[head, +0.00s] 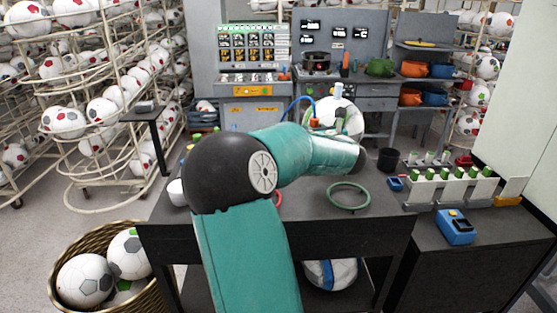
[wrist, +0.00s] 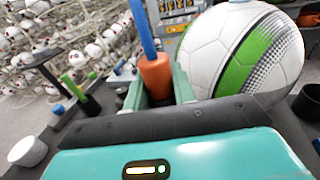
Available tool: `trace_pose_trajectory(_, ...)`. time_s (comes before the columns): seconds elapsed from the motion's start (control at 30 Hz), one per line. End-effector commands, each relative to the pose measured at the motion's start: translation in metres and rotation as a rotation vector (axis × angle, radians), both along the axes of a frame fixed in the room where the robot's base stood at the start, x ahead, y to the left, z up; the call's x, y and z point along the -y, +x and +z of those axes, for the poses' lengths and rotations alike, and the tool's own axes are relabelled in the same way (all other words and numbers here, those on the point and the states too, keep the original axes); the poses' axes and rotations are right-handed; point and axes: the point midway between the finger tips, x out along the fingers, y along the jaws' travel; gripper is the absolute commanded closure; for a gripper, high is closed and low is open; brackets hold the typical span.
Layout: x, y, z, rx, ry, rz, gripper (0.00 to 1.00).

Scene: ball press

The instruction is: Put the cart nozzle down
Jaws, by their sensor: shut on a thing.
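The cart nozzle, an orange piece with a blue hose rising from it, shows in the wrist view (wrist: 156,76) and in the head view (head: 315,124). My gripper (wrist: 158,88) has its teal fingers on either side of the orange piece and is shut on it. A white ball with a green stripe and black dots (wrist: 240,55) stands close to the right of the nozzle; it also shows in the head view (head: 345,118). In the head view my own arm hides the gripper's fingers and part of the table. The nozzle's tip is hidden.
The dark table (head: 310,218) has a green ring (head: 348,208), a black cup (head: 387,160), a small blue item (head: 395,184) and a white bowl (head: 175,192). A rack with green-topped pieces (head: 450,188) and a blue device (head: 455,230) stand right. The table's front right is mostly clear.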

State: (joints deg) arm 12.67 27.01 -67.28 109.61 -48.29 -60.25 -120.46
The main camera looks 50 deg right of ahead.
Motion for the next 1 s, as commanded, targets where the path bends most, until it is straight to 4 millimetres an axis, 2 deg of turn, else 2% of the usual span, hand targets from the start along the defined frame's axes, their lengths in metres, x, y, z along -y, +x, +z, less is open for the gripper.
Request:
trace_pose_trajectory(0.17, -0.001, 0.005, -0.003, -0.001, 0.0, 0.0, 1.0)
trace_pose_trajectory(0.27, 0.0, 0.02, -0.012, -0.004, 0.0, 0.001, 1.0)
trace_pose_trajectory(0.6, 0.01, 0.091, -0.049, -0.005, 0.001, -0.001, 1.0)
trace_pose_trajectory(0.8, 0.014, 0.119, -0.082, -0.002, 0.002, 0.0, 1.0)
trace_pose_trajectory(1.0, 0.017, 0.131, -0.094, -0.001, 0.001, 0.0, 1.0)
